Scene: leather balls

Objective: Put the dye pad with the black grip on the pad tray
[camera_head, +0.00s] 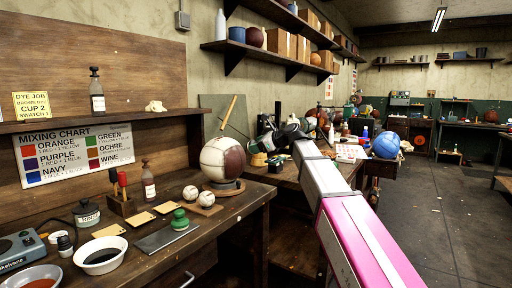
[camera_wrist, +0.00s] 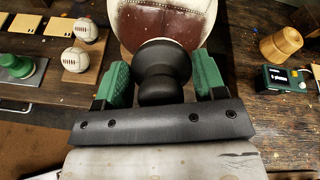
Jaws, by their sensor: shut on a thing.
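My gripper (camera_wrist: 158,80) has green finger pads shut on a black, knob-shaped grip (camera_wrist: 160,72), seen from above in the wrist view. The underside of this dye pad is hidden. In the head view my gripper (camera_head: 264,142) is at the far end of my arm, right of the brown-and-white ball, and the held pad is hard to make out. The pad tray (camera_head: 154,241), a flat grey plate, lies on the near bench. A dye pad with a green grip (camera_head: 180,220) stands at its right part; the tray's left part is bare.
The brown-and-white ball (camera_head: 222,160) sits on a stand right of the tray. A wooden block (camera_head: 206,209) with two small white balls is between them. A white bowl (camera_head: 100,255) and yellow cards (camera_head: 109,231) lie left. A wooden cone (camera_wrist: 281,44) and dark device (camera_wrist: 285,79) are right.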

